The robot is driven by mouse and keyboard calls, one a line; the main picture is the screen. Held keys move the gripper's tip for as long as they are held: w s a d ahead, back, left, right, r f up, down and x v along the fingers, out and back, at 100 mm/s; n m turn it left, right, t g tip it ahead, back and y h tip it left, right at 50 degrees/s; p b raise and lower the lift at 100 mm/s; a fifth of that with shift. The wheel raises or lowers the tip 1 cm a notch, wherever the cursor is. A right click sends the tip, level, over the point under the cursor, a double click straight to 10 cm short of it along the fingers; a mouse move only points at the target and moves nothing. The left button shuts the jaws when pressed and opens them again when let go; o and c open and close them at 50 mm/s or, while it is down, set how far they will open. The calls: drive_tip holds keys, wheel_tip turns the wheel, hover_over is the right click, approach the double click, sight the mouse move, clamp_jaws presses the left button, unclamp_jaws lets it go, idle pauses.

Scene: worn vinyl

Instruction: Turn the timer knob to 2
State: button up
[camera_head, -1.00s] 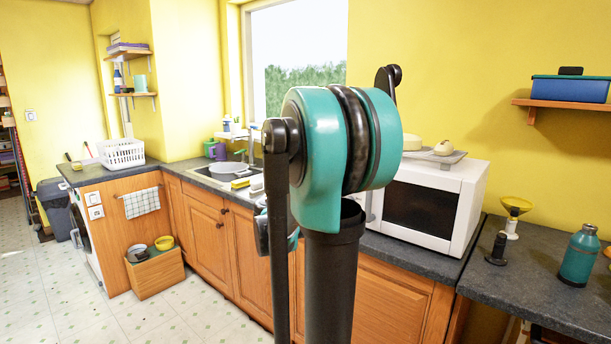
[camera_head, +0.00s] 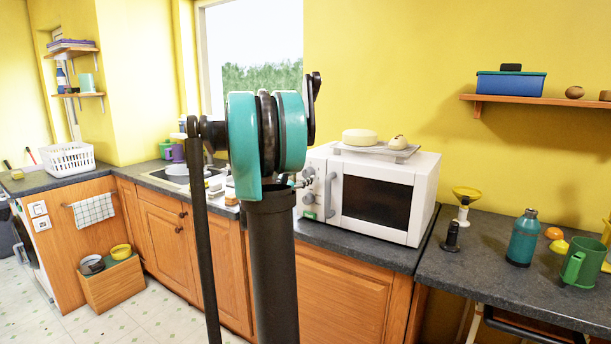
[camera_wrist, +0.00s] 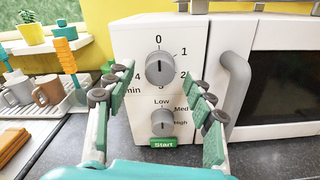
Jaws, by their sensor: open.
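The white microwave (camera_head: 425,192) stands on the counter in the head view, its door facing me. In the wrist view its control panel (camera_wrist: 126,35) fills the middle. The round grey timer knob (camera_wrist: 159,69) has its mark at 0, with 1 and 2 to its right and 4 to its left. My gripper (camera_wrist: 155,82) is open, with one finger on each side of the timer knob and nothing between them. I cannot tell whether a fingertip touches the panel. In the head view my arm hides most of the gripper.
Below the timer knob are a power knob (camera_wrist: 162,123) and a green Start button (camera_wrist: 163,142). The grey door handle (camera_wrist: 235,86) stands out close to the right finger. Mugs (camera_wrist: 47,91) stand in a rack at left.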

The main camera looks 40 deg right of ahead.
sight(306, 173)
drive_tip(key=shift+x, duration=1.65)
drive_tip(key=shift+s, duration=0.1)
drive_tip(key=c, duration=1.2)
